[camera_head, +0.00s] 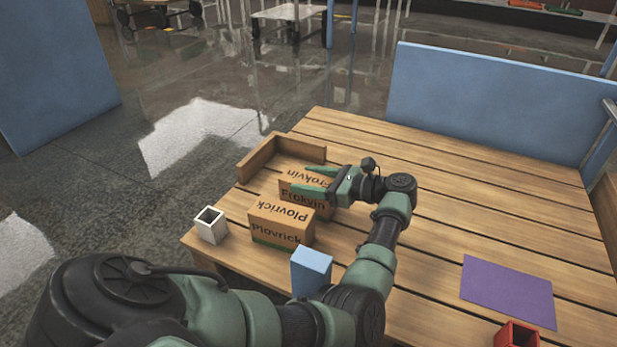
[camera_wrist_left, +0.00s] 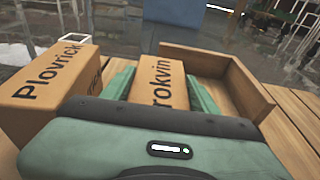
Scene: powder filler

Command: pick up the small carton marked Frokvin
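The Frokvin carton (camera_head: 303,201) is a small brown box, upright on the wooden table behind the Plovrick carton (camera_head: 281,225). In the left wrist view the Frokvin carton (camera_wrist_left: 160,82) stands between the two green fingers of my left gripper (camera_wrist_left: 161,88), with the Plovrick carton (camera_wrist_left: 48,88) to the left. My left gripper (camera_head: 315,180) comes in from the right side of the carton, one finger along its near side and one along its far side. The fingers look open, with narrow gaps beside the carton; exact contact is hard to see. My right gripper is out of view.
A low wooden corner rail (camera_head: 258,160) stands behind the cartons. A white open box (camera_head: 211,225) sits at the table's left edge, a blue block (camera_head: 311,268) in front. A purple sheet (camera_head: 508,291) and a red open container (camera_head: 517,336) lie right. The table's back right is clear.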

